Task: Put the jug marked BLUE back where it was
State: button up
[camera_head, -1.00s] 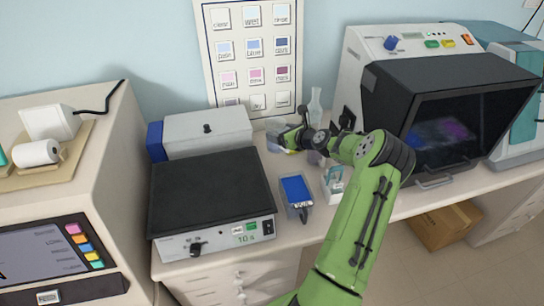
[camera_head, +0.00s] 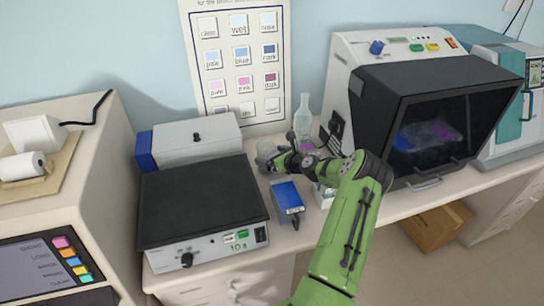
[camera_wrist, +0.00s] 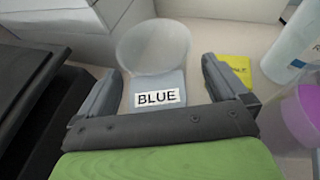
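The jug marked BLUE (camera_wrist: 158,82) is a clear, wide-mouthed jug with a black-on-white label. In the wrist view it is upright between the fingers of my gripper (camera_wrist: 162,82). Strips of pale counter show between the jug and each finger, so the gripper looks open around it. The jug's base is hidden by my gripper. In the head view a clear vessel, likely this jug (camera_head: 266,152), is at the tip of my gripper (camera_head: 277,161), behind the blue-filled tray. A yellow label or patch (camera_wrist: 235,70) lies on the counter right of the jug.
A vessel with purple contents (camera_wrist: 303,112) and a pale bottle (camera_wrist: 293,48) stand close on the right. The blue-filled tray (camera_head: 287,196) is in front. A black-topped heater (camera_head: 200,203) stands left, a dark-hooded cabinet (camera_head: 435,120) right. A tall clear bottle (camera_head: 303,117) stands behind.

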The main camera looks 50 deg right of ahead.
jog(key=shift+r, duration=0.2)
jog(key=v, duration=1.2)
